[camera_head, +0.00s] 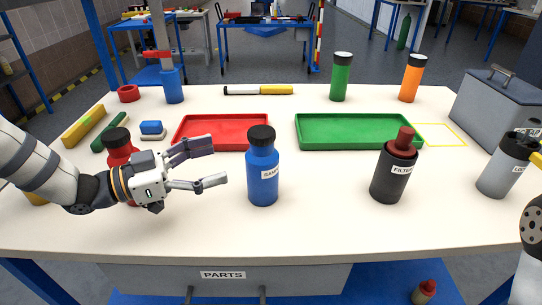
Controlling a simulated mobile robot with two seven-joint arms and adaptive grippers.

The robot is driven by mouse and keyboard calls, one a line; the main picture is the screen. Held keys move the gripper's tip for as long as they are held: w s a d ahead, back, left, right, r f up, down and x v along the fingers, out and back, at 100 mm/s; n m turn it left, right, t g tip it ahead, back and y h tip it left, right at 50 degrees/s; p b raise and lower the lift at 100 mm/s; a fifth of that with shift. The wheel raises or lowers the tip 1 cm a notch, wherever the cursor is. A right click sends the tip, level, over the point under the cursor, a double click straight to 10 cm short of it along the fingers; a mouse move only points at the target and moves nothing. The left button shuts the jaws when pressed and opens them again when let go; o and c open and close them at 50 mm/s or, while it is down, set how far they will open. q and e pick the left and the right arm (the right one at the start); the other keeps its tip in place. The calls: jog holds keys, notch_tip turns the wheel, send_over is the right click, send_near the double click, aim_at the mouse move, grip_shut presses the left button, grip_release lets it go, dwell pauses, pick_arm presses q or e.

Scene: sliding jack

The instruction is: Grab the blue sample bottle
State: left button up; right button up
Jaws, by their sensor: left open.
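The blue sample bottle (262,178) has a black cap and a white label. It stands upright on the white table (320,227), in front of the gap between the red and green trays. My left gripper (220,162) is open and empty, just left of the bottle, with its fingers pointing right toward it. The fingertips appear apart from the bottle. A red bottle (118,147) is partly hidden behind my left gripper. My right gripper is not in view; only part of what looks like my right arm shows at the right edge.
A red tray (178,143) and a green tray (310,145) lie behind the bottle. A dark bottle with a red cap (392,181) and a grey bottle (499,175) stand to the right. Green (340,82) and orange (411,84) bottles stand farther back. The front middle is clear.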

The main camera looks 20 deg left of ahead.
aim_at(251, 152)
pick_arm(q)
jog(key=d, duration=0.1)
jog(key=w+d, duration=0.1)
jog(key=d, duration=0.1)
jog(key=shift+d+f+b, duration=0.1)
jog(key=shift+f+b, duration=0.05)
jog(key=shift+b, duration=0.15)
jog(key=x, duration=0.7)
jog(key=shift+w+r, duration=0.15)
jog(key=shift+r, duration=0.15)
jog(key=c, duration=1.9)
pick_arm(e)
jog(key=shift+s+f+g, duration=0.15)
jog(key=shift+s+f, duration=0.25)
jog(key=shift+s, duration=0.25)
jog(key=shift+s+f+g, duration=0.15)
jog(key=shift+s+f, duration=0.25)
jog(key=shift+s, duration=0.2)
